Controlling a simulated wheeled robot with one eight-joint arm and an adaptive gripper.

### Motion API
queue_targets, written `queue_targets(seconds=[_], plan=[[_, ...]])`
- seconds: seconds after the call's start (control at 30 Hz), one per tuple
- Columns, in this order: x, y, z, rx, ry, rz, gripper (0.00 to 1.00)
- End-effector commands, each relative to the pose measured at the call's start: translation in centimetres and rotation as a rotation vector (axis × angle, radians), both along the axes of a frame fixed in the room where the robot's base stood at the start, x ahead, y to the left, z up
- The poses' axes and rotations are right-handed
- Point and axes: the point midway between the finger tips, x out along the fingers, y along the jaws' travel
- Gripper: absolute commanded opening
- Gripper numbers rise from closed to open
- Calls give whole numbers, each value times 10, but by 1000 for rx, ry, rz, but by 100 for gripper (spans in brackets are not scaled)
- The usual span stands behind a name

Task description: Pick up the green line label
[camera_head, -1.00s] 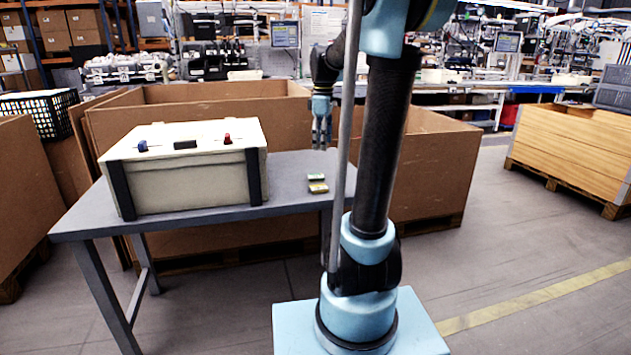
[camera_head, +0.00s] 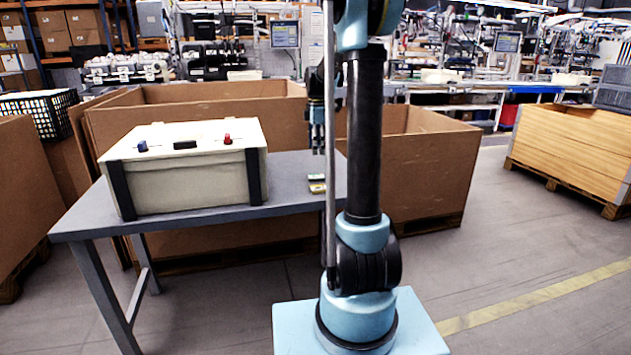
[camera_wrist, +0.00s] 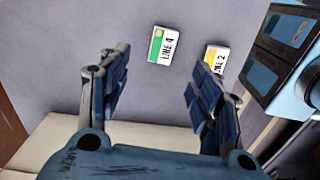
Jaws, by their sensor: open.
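The green line label (camera_wrist: 163,46) is a small white block with a green band and the text "LINE 4". It lies flat on the grey table (camera_head: 290,178), near its right end. In the head view it (camera_head: 317,177) is the farther of two small labels. My gripper (camera_wrist: 157,72) is open and empty; in the wrist view the label shows beyond its fingertips, between the two fingers' lines. In the head view my gripper (camera_head: 318,150) points down above the table, just behind the labels. My arm partly hides the nearer label.
A yellow label (camera_wrist: 216,58) lies close to the green one, beyond the right finger. A cream case (camera_head: 190,180) with black straps stands on the table's left part, carrying small blue, black and red items. Large brown cartons (camera_head: 425,165) stand behind the table.

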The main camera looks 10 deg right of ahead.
Motion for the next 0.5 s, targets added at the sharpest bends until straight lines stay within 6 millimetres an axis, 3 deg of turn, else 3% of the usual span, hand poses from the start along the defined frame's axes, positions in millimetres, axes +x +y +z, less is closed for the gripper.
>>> queue_targets(seconds=[0.23, 0.5], plan=[[0, 0, -42, 0, 0, -1, 58], [-1, 0, -62, 0, 0, -1, 58]])
